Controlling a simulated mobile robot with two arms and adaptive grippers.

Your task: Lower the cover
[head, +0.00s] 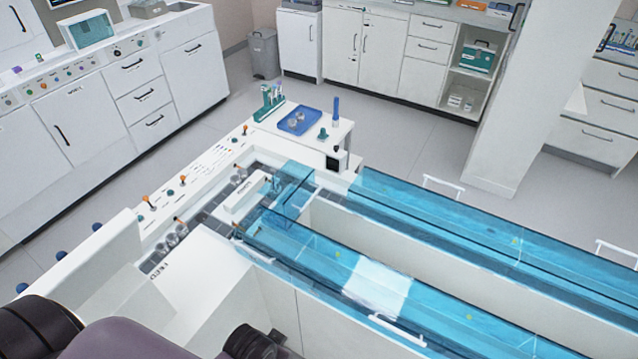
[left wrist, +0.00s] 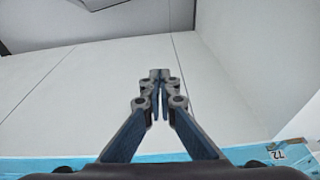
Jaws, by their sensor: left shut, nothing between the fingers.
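A long clear blue cover (head: 320,257) runs over the near track from the middle toward the lower right in the head view. It has a white handle (head: 397,329) on its near edge. A second blue cover (head: 440,221) lies along the far track, with white handles (head: 443,184) on its far edge. I cannot tell which cover, if any, is raised. My left gripper (left wrist: 159,77) is shut and empty in the left wrist view, in front of plain white panels. A blue strip (left wrist: 40,167) shows along the bottom there. My right gripper is not seen.
A white control panel (head: 195,165) with orange-topped levers stands left of the tracks. A blue tray (head: 300,121) and a green tube rack (head: 270,98) sit on the end table. White cabinets line the back and left. The grey floor (head: 400,130) between is clear.

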